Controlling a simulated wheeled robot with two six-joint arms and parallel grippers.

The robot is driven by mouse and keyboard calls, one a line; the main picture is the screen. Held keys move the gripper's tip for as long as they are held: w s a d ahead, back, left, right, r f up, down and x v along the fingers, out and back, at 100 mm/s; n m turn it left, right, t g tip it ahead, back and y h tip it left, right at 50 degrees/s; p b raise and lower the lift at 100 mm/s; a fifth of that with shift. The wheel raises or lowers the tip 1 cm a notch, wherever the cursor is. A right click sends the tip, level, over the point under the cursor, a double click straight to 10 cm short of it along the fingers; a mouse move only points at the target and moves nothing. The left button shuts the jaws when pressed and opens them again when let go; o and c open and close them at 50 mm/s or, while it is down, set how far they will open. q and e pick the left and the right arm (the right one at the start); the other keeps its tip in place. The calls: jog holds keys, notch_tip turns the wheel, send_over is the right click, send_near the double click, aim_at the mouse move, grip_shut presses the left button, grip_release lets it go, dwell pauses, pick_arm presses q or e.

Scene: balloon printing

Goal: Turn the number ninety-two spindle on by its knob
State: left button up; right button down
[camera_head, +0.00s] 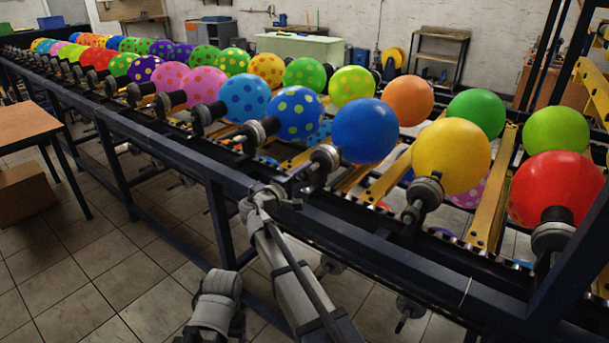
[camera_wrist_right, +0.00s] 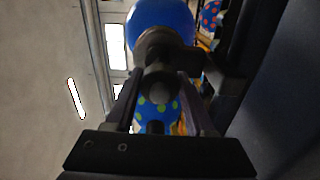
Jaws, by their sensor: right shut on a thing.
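My right gripper (camera_head: 303,180) reaches up to the front rail of the balloon conveyor, at the spindle (camera_head: 326,157) that carries a plain blue balloon (camera_head: 364,131). In the right wrist view its two dark fingers stand on either side of a small round dark knob (camera_wrist_right: 158,86), and it is shut on this knob. The same blue balloon (camera_wrist_right: 160,22) shows beyond the knob. No number can be read on the spindle, so I cannot tell from the pictures whether it is ninety-two. My left gripper is not in view.
A yellow balloon (camera_head: 451,155) on its own spindle (camera_head: 422,196) is to the right, and a blue balloon with green dots (camera_head: 295,113) is to the left. The dark front rail (camera_head: 400,255) runs close under my right gripper. A wooden table (camera_head: 22,124) stands at the left.

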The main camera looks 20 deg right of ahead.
jog(key=shift+m, duration=0.7)
jog(key=shift+c, duration=1.3)
grip_release()
jog(key=v, duration=0.8)
